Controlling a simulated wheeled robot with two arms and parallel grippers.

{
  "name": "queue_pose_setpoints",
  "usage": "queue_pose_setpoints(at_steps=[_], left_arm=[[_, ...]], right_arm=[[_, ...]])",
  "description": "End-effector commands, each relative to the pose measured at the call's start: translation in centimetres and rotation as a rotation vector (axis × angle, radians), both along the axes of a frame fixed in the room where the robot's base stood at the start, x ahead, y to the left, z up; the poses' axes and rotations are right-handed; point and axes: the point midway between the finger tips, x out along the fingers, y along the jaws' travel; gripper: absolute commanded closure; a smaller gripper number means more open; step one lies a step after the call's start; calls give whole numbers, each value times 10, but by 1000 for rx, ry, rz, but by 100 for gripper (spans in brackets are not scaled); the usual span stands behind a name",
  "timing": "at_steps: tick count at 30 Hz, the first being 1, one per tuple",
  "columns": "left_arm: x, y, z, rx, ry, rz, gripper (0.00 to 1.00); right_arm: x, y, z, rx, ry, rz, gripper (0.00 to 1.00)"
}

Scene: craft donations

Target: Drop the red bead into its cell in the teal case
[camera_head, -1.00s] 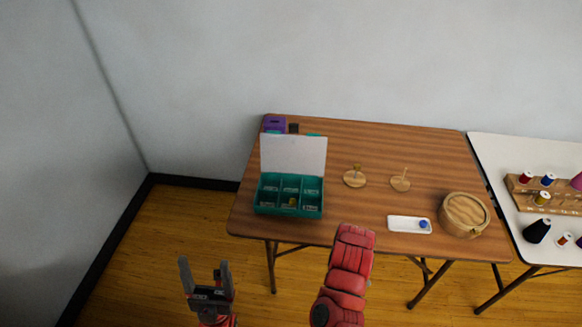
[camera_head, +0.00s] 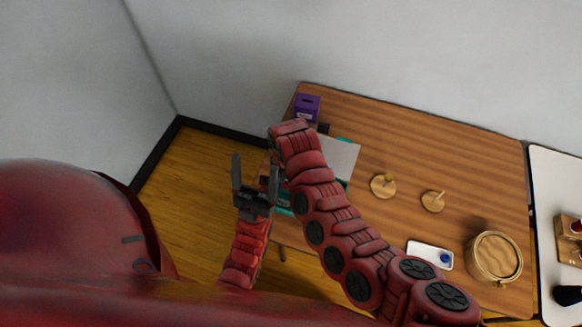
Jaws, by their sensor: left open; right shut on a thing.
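The teal case (camera_head: 284,211) stands at the left end of the wooden table, its pale lid (camera_head: 341,159) raised. My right arm crosses in front of it and hides most of its cells. My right arm bends over at the case; its gripper is hidden behind the arm and my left gripper, so its jaws do not show. No red bead is visible. My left gripper (camera_head: 256,170) is open and empty, fingers pointing up, in front of the case's left side in the picture.
A white tray (camera_head: 419,247) with a blue bead (camera_head: 445,258) lies near a round wooden box (camera_head: 494,257). Two small wooden stands (camera_head: 383,187) (camera_head: 433,202) are mid-table. A purple box (camera_head: 307,107) stands at the back left. A white table (camera_head: 551,192) adjoins on the right.

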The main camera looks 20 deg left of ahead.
Motion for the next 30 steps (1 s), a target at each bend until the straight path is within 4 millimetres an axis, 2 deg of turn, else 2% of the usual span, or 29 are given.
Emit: queue_pose_setpoints(at_steps=[15,26,27,30], left_arm=[[0,0,-65,0,0,0,25],[0,0,-67,0,0,0,25],[0,0,-67,0,0,0,25],[0,0,-67,0,0,0,25]], right_arm=[[1,-1,-56,0,-1,-6,100],[1,-1,-58,0,-1,-7,100],[1,-1,-58,0,-1,-7,63],[1,-1,-58,0,-1,-7,45]])
